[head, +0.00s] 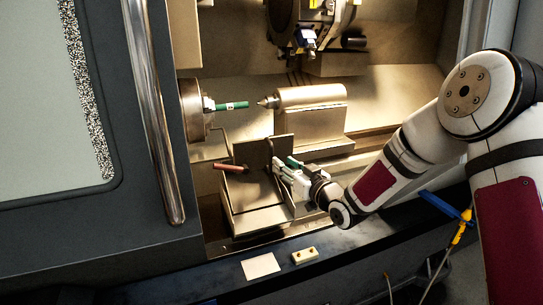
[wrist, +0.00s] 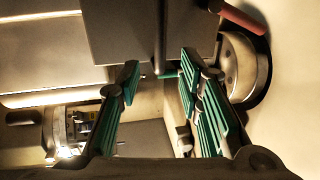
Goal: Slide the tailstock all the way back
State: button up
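The tailstock (head: 310,98) is a metal block with a rounded top and a pointed centre facing left. It stands inside the lathe, to the right of the chuck (head: 193,108), which holds a green bar (head: 231,105). A clear gap separates the point from the bar. My gripper (head: 278,168) is in front of and below the tailstock, apart from it, beside an upright metal plate. In the wrist view, its green-padded fingers (wrist: 160,68) are spread with a gap between them. I see nothing clearly held. I cannot surely pick out the tailstock in the wrist view.
The upright plate (head: 255,158) and a reddish rod (head: 230,167) stand left of my gripper. The tool turret (head: 305,28) hangs above the tailstock. The grey door (head: 100,215) stands at left. A cream pad (head: 261,265) and a small block (head: 305,255) lie on the front ledge.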

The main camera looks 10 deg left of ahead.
aim_at(272, 154)
jog(key=x, duration=0.8)
jog(key=shift+w, duration=0.1)
grip_shut()
